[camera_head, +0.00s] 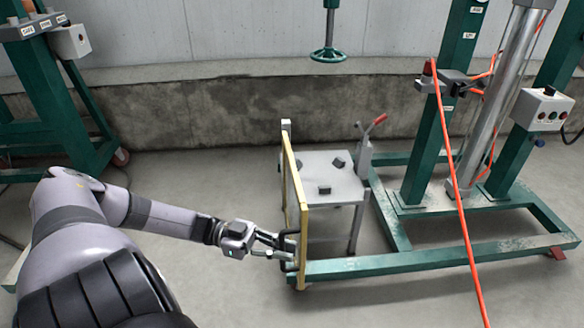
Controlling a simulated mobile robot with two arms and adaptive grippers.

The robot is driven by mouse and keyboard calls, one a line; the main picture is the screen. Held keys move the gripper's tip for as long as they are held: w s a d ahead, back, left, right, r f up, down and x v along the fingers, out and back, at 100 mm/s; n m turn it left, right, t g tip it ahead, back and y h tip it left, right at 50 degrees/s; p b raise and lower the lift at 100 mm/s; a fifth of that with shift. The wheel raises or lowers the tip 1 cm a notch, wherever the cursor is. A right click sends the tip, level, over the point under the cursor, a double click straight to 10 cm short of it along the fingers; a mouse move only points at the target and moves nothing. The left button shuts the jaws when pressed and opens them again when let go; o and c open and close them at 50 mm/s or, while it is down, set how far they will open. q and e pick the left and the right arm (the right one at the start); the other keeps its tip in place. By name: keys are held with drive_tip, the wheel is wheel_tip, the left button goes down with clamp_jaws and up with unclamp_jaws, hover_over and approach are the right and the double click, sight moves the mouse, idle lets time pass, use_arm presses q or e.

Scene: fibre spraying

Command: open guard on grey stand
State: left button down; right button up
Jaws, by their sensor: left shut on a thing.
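A grey stand (328,163) with small dark blocks on its top is in the middle of the head view. A yellow-framed guard (301,200) stands upright along its left side, seen nearly edge-on, with a dark handle near its lower front. My left gripper (284,247) reaches in from the left and is shut on the guard's handle (291,243). The exact finger contact is small and partly hidden. My right gripper is not in view.
A green frame (440,262) with a grey cylinder (497,95) stands right of the stand. An orange hose (457,190) hangs in front of it. A red-handled lever (375,124) is at the stand's back right. Green equipment (52,95) stands at far left. Floor between is clear.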

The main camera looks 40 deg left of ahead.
use_arm(q)
drive_tip(key=shift+s+a, duration=0.1)
drive_tip(key=shift+s, duration=0.05)
drive_tip(key=c, duration=1.9)
unclamp_jaws()
drive_tip(key=v, duration=1.2)
